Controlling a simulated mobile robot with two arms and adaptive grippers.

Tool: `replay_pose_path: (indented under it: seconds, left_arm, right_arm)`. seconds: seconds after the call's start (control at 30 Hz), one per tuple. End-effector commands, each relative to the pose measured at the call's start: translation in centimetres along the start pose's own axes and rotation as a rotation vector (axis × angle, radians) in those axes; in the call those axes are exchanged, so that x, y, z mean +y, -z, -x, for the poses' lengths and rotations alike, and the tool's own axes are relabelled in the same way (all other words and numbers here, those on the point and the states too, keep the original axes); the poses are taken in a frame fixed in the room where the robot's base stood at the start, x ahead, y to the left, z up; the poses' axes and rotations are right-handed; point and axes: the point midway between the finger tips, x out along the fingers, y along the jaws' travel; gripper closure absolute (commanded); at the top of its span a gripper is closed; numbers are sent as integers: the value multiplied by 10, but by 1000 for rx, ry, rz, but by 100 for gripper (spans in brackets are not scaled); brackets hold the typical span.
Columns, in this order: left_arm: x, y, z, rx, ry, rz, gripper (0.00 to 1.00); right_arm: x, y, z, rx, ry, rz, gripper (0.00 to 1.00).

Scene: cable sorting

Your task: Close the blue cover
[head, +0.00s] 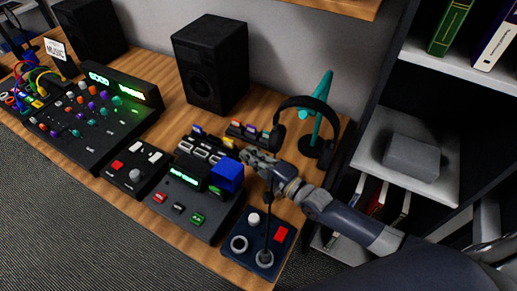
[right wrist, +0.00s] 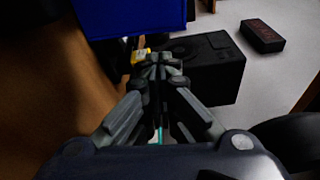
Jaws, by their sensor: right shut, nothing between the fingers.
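The blue cover (head: 227,174) stands up at the right end of the dark device (head: 178,196) with the green display. My right gripper (head: 247,155) is just behind and to the right of the cover in the head view, with its fingers shut and nothing between them. In the right wrist view the cover (right wrist: 130,16) is a large blue shape at the top, beyond and above the shut fingertips (right wrist: 158,62). I cannot tell whether the fingers touch the cover. My left gripper is not in view.
A joystick panel (head: 262,238) sits in front of my right arm. Headphones (head: 331,126) hang on a teal stand behind it. A speaker (head: 211,62) and a small connector rack (head: 205,148) stand further back. A mixer (head: 85,118) fills the left. Shelves stand at right.

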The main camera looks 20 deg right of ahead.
Motion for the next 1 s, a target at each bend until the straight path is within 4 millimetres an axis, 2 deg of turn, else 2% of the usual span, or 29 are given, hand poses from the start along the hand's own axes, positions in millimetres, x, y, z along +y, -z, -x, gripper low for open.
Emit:
replay_pose_path:
  seconds: [0.17,1.0]
  left_arm:
    - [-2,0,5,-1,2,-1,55]
    - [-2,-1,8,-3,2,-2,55]
  right_arm:
    - [0,-9,4,1,-1,0,100]
    - [-8,-13,5,1,20,78,100]
